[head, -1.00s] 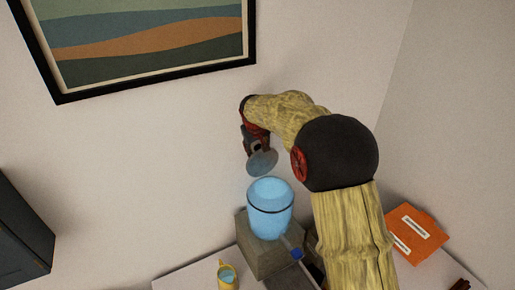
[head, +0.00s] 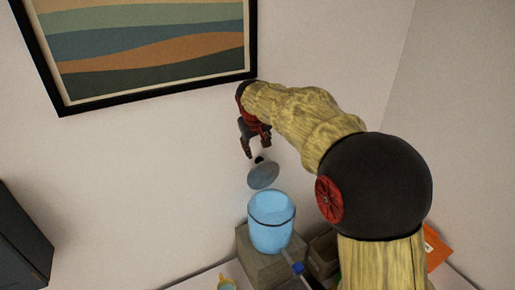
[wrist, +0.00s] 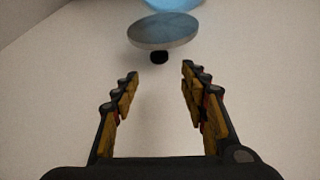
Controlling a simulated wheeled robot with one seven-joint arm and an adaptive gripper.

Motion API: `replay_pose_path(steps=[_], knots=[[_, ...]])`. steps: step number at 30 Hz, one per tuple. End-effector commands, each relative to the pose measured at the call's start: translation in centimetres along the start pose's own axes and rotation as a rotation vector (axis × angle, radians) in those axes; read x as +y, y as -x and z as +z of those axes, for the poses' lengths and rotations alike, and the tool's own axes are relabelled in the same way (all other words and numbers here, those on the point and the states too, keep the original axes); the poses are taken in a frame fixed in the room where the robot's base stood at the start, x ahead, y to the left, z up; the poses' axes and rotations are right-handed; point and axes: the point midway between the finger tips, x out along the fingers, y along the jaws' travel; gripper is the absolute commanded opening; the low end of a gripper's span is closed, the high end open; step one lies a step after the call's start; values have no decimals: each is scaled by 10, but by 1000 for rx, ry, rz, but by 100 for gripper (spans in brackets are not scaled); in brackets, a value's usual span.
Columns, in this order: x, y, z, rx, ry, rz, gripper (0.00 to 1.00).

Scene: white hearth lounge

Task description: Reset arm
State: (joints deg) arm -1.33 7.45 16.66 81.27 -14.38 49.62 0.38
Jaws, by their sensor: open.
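My gripper (head: 257,150) is open and empty, high near the back wall. The wrist view shows its two fingers (wrist: 159,76) spread apart with nothing between them. A round grey-blue lid (head: 263,177) with a black knob is just beyond the fingertips, clear of them. It also shows in the wrist view (wrist: 165,29), knob towards me. The lid appears above a light-blue transparent container (head: 271,228), with a gap between them in the head view. I cannot tell what holds the lid up.
The container stands on a grey block (head: 257,265) on a white table. An orange item (head: 436,246) is partly behind my arm. A framed picture (head: 150,50) hangs close behind my gripper; a dark cabinet (head: 20,240) is left.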

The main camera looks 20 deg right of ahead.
Motion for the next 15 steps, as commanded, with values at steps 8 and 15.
replay_pose_path(steps=[8,15], knots=[[-8,-10,15,-32,-5,-18,44],[-36,-17,106,-141,-28,-78,44]])
